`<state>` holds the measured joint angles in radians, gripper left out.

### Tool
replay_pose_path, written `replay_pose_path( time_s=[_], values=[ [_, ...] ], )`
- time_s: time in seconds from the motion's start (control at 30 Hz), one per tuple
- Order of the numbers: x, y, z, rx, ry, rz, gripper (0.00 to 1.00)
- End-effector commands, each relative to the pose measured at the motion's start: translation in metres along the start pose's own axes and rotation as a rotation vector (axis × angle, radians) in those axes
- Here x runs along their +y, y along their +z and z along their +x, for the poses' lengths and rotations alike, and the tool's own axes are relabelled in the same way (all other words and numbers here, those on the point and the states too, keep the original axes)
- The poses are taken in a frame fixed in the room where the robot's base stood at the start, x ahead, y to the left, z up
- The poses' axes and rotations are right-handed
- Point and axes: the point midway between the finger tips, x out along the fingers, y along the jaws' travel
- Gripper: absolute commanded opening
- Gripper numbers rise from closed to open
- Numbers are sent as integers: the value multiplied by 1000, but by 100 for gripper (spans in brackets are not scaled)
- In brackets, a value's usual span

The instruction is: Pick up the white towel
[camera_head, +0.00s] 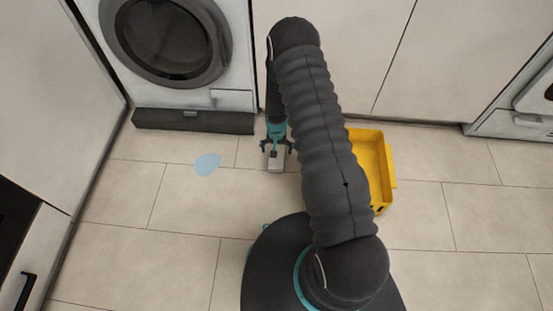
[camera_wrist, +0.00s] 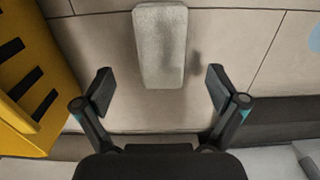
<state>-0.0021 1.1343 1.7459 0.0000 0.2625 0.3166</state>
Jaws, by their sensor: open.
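The white towel (camera_wrist: 160,50) is a pale grey-white folded block lying on the tiled floor, at the top middle of the wrist view. In the head view the towel (camera_head: 275,160) shows just beneath and in front of my gripper (camera_head: 276,146). In the wrist view my gripper (camera_wrist: 160,92) is open, with its two fingers spread wide and nothing between the tips. The towel's lower end sits near the line between the fingertips, apart from both fingers. I cannot tell the height of the fingers above the floor.
A yellow bin (camera_head: 372,165) stands right of my gripper, partly hidden by my arm; it also shows in the wrist view (camera_wrist: 35,80). A light blue patch (camera_head: 207,164) lies on the floor to the left. A washing machine (camera_head: 180,60) and cabinets stand behind.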

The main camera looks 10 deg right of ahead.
Motion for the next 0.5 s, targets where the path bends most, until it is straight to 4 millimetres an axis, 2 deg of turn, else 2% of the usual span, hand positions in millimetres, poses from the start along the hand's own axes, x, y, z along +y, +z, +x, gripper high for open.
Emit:
replay_pose_path(
  time_s=[0.1, 0.27, 0.5],
  values=[
    [0, 0, 11, 1, 0, 0, 96],
    [0, -1, 19, 1, 0, 0, 96],
    [-1, -9, 50, 0, 0, 0, 96]
  ],
)
